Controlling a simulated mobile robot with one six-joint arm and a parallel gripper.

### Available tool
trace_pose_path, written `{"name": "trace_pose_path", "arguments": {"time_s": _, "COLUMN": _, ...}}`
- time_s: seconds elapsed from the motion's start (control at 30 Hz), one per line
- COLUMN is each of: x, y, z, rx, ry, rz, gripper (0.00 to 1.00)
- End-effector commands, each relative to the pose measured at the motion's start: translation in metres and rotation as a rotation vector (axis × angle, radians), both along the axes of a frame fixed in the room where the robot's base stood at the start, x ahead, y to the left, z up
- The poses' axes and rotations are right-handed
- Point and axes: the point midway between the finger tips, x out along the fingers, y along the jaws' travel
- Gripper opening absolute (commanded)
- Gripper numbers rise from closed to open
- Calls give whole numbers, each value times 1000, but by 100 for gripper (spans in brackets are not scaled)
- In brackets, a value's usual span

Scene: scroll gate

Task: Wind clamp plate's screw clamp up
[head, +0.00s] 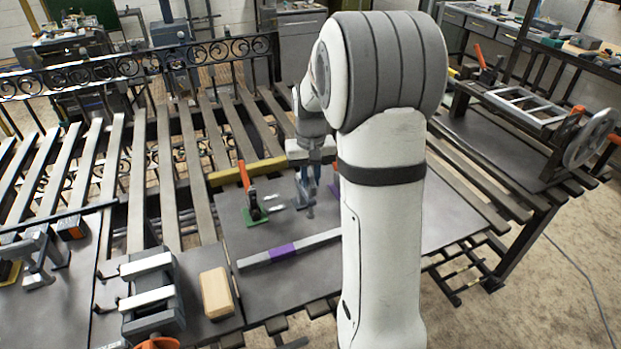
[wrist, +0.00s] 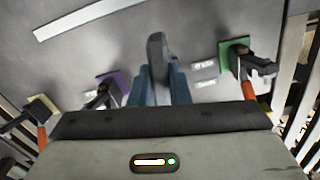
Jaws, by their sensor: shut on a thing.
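My gripper (head: 308,190) points down over the dark grey plate (head: 290,222) on the slatted bench. In the wrist view, its blue fingers (wrist: 160,88) are shut on a dark grey round-ended piece (wrist: 157,50), which sticks out beyond the tips. I cannot tell whether this is part of the screw clamp; the fingers hide its other end. A toggle clamp on a green base (head: 252,214) with an orange handle stands left of my gripper. A clamp on a purple base shows in the wrist view (wrist: 117,82); my arm mostly covers it in the head view.
A grey bar with a purple band (head: 284,250) lies in front of my gripper. A yellow bar (head: 246,172) lies behind. A wooden block (head: 216,293) and a grey vise-like fixture (head: 150,295) stand at front left. A wheeled fixture (head: 588,138) stands at right.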

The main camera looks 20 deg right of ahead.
Motion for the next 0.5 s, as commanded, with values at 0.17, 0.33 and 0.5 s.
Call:
{"name": "trace_pose_path", "arguments": {"time_s": 0.17, "x": 0, "y": 0, "z": -1, "rx": 0, "ry": -1, "rz": 102, "gripper": 0}}
{"name": "trace_pose_path", "arguments": {"time_s": 0.33, "x": 0, "y": 0, "z": -1, "rx": 0, "ry": 0, "rz": 164, "gripper": 0}}
{"name": "trace_pose_path", "arguments": {"time_s": 0.5, "x": 0, "y": 0, "z": -1, "rx": 0, "ry": 0, "rz": 194, "gripper": 0}}
